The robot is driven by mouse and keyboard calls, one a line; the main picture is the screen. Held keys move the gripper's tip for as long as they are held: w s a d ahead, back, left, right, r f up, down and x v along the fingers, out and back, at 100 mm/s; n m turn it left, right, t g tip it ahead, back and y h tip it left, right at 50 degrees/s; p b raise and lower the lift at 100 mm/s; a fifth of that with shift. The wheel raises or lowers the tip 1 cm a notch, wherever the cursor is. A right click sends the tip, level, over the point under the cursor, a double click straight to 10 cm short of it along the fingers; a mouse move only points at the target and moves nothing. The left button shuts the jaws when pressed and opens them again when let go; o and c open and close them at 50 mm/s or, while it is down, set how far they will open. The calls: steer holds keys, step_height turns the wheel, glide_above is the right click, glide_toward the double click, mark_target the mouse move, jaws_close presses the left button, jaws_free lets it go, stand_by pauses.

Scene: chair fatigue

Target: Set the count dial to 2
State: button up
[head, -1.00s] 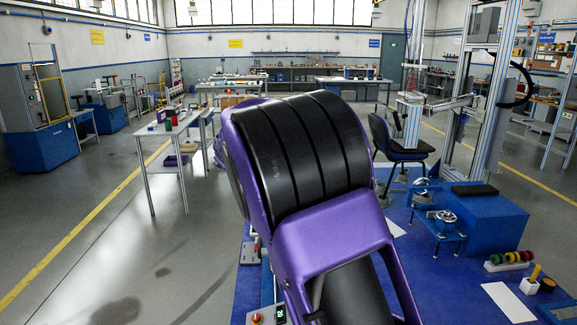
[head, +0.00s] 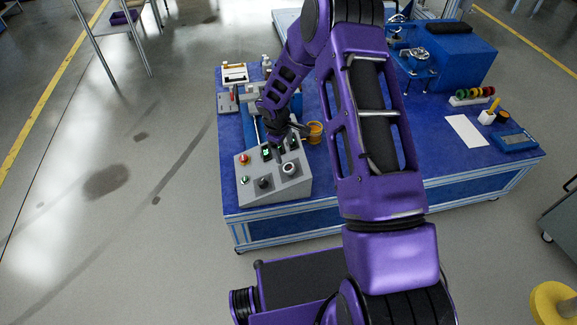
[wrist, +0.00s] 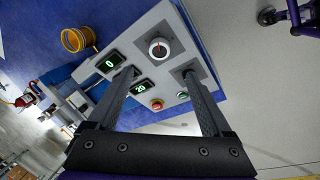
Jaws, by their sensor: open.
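The grey control box (head: 300,187) stands at the front left corner of the blue table. The right finger partly hides a dark square with a knob; the head view shows a black knob (head: 264,184).
A red button (wrist: 156,103) and a green button (wrist: 182,95) sit on the same panel. An orange-yellow cup (head: 315,132) stands just behind the box. White paper (head: 467,130) and a blue device (head: 515,140) lie to the right. The table's front edge is close.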

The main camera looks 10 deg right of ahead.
mark_target(289, 167)
steer(key=b+x, duration=0.1)
steer(key=x, duration=1.1)
steer(key=shift+f, duration=0.25)
jaws_close()
